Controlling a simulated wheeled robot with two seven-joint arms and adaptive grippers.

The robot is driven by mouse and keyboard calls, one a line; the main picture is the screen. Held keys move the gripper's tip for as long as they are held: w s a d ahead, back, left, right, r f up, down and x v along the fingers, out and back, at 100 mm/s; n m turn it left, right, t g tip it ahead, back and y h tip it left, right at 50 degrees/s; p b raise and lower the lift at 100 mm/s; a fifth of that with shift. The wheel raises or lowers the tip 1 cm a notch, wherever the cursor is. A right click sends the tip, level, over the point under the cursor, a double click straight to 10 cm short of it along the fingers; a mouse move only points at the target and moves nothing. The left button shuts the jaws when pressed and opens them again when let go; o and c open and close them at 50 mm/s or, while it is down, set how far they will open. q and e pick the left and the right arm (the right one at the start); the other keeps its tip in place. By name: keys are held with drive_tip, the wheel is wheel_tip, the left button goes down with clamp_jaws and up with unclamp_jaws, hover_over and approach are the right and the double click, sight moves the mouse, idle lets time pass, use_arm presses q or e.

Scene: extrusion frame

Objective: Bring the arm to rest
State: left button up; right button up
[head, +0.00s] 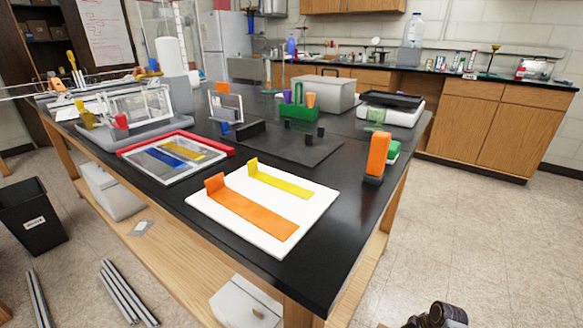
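A small dark part of my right arm, seemingly the gripper (442,315), shows at the bottom edge, right of the centre. It is over the floor, apart from the black-topped table (345,215). Its fingers cannot be made out, so I cannot tell whether it is open or shut. My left gripper and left arm are not in view. A white board (232,225) with an orange bracket (255,214) and a yellow bracket (280,184) lies on the table near its front corner. No gripper touches anything on the table.
An orange-and-black upright object (377,156) stands near the table's right edge. A red-rimmed tray (137,168), a black mat (295,147) and a grey box (325,92) lie farther back. A black bin (32,215) and metal bars (127,292) are on the floor. The floor at right is clear.

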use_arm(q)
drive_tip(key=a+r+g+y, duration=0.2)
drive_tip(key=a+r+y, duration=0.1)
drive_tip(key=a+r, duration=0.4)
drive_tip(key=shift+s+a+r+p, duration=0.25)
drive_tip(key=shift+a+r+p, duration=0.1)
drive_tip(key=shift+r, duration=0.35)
use_arm(e)
drive_tip(key=s+a+r+m+h, duration=0.1)
drive_tip(key=s+a+r+m, duration=0.2)
drive_tip(key=a+r, duration=0.7)
drive_tip(key=s+a+r+m+t+h, duration=0.1)
drive_tip(key=s+a+r+m, duration=0.2)
drive_tip(key=s+a+r, duration=0.4)
drive_tip(key=a+r, duration=0.3)
drive_tip(key=shift+a+r+m+t, duration=0.15)
drive_tip(key=shift+r+m+t, duration=0.15)
drive_tip(key=shift+m, duration=0.1)
use_arm(q)
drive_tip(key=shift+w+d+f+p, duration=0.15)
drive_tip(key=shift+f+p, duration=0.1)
drive_tip(key=shift+p, duration=0.25)
use_arm(e)
drive_tip(key=shift+f, duration=0.2)
